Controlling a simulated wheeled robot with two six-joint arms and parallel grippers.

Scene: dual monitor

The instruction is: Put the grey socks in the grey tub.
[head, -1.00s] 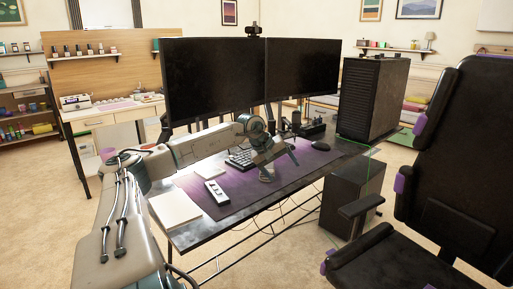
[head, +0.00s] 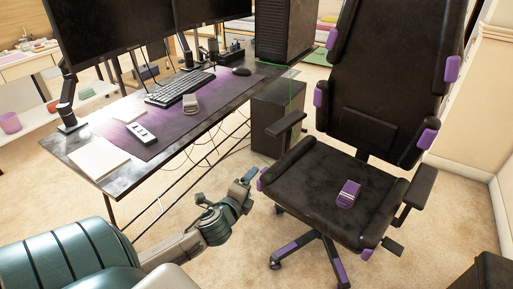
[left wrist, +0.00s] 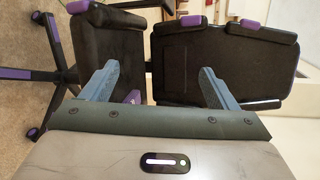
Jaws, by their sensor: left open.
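A small grey folded bundle (head: 190,104), which looks like the grey socks, lies on the purple desk mat in front of the keyboard. My left gripper (head: 247,180) is open and empty in the head view, in front of the chair seat's left side and away from the bundle. In the left wrist view its two blue-grey fingers (left wrist: 160,84) stand wide apart with the chair beyond them. I cannot make out a grey tub in these frames. My right gripper is not in view.
A purple striped bundle (head: 348,193) lies on the black chair seat (head: 318,200). The desk holds a keyboard (head: 180,88), a mouse (head: 242,72), a white remote-like device (head: 141,133) and a white pad (head: 98,158). A dark box (head: 279,118) stands under the desk.

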